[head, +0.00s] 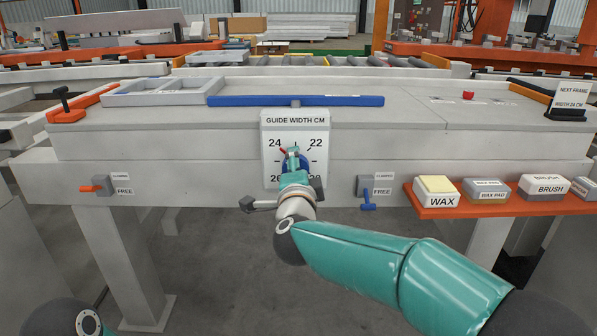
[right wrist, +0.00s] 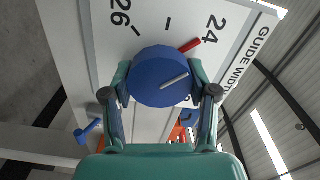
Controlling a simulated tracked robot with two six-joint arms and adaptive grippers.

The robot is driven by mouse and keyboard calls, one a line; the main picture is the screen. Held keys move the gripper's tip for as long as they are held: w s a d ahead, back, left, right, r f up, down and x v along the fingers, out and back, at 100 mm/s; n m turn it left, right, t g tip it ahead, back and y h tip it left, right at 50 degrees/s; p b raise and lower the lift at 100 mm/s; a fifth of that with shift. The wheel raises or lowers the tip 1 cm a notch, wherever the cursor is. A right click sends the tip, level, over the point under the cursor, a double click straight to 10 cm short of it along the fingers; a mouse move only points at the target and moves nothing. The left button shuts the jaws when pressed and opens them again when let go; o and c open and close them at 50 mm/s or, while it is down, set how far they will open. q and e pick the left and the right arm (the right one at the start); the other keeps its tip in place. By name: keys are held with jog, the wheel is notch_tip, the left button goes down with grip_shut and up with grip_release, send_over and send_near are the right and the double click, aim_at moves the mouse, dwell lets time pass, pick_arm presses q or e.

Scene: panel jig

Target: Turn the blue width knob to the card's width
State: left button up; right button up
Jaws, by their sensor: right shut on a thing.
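The blue width knob (head: 303,163) sits on the white dial plate (head: 268,166), marked "GUIDE WIDTH CM". My right gripper (head: 291,168) is shut on it and hides much of it. In the right wrist view the fingers hold the knob (right wrist: 152,68) from both sides. The red pointer (right wrist: 190,45) points at the 24 there; it also shows in the head view (head: 283,152), towards the 24 at upper left. The card (head: 571,92) at the right reads "NEXT FRAME WIDTH 24 CM". My left gripper is out of view.
An orange lever (head: 91,188) and a blue lever (head: 368,200) stand either side of the dial, by labels including "FREE". An orange shelf (head: 425,211) at the right carries wax, wax pad and brush blocks. A blue bar (head: 340,101) lies on the table above the dial.

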jog(key=shift+d+f, duration=0.15)
jog(key=shift+d, duration=0.05)
jog(key=o, duration=1.2)
jog(key=shift+a, duration=0.1)
jog(key=s, duration=1.2)
